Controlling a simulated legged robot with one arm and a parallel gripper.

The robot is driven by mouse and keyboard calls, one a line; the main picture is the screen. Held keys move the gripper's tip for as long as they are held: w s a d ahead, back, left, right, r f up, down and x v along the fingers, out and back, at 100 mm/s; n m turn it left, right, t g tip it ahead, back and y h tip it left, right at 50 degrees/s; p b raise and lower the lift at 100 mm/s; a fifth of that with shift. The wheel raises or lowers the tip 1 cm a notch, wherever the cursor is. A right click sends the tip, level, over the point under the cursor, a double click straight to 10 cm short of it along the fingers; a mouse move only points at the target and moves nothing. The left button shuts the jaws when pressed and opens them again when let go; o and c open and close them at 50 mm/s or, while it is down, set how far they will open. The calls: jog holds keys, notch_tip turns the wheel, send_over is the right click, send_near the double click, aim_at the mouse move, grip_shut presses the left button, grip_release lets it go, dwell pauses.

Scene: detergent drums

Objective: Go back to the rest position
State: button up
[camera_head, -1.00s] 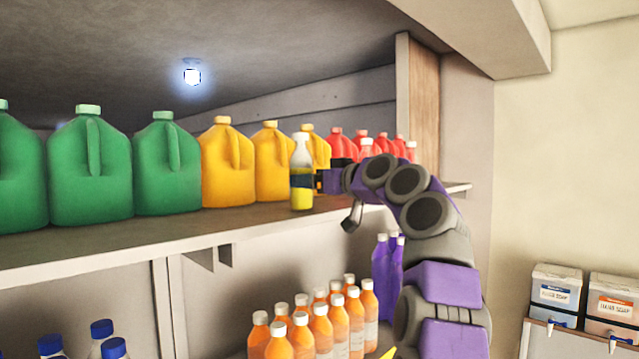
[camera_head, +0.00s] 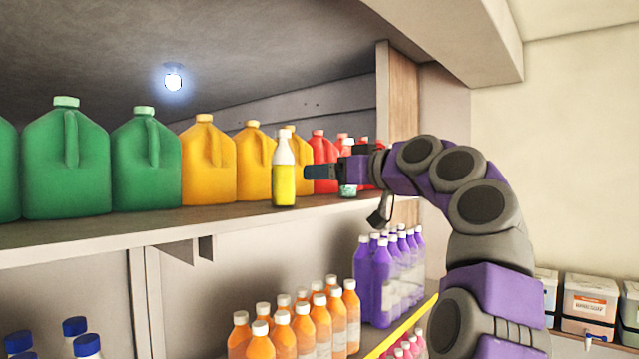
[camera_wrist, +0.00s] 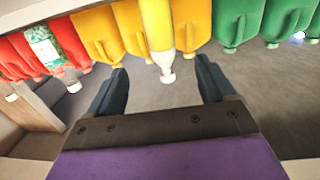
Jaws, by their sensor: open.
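My gripper (camera_head: 320,171) is open and empty at the end of my purple and grey arm, level with the upper shelf (camera_head: 120,228). A yellow bottle with a white top (camera_head: 284,180) stands upright near the shelf's front edge, just left of the fingertips and apart from them. The wrist view looks upside down. There the open gripper (camera_wrist: 161,68) has its two dark fingers spread, and the yellow bottle (camera_wrist: 158,25) lies beyond them, in line with the gap.
Green jugs (camera_head: 66,165), yellow jugs (camera_head: 208,165) and red jugs (camera_head: 320,150) line the upper shelf. Below are orange bottles (camera_head: 320,325) and purple bottles (camera_head: 378,285). A wooden upright (camera_head: 400,95) is behind my arm. Soap boxes (camera_head: 590,300) stand at right.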

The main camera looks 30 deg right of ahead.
jog(key=shift+s+a+f, duration=0.1)
jog(key=shift+s+a, duration=0.1)
jog(key=shift+a, duration=0.05)
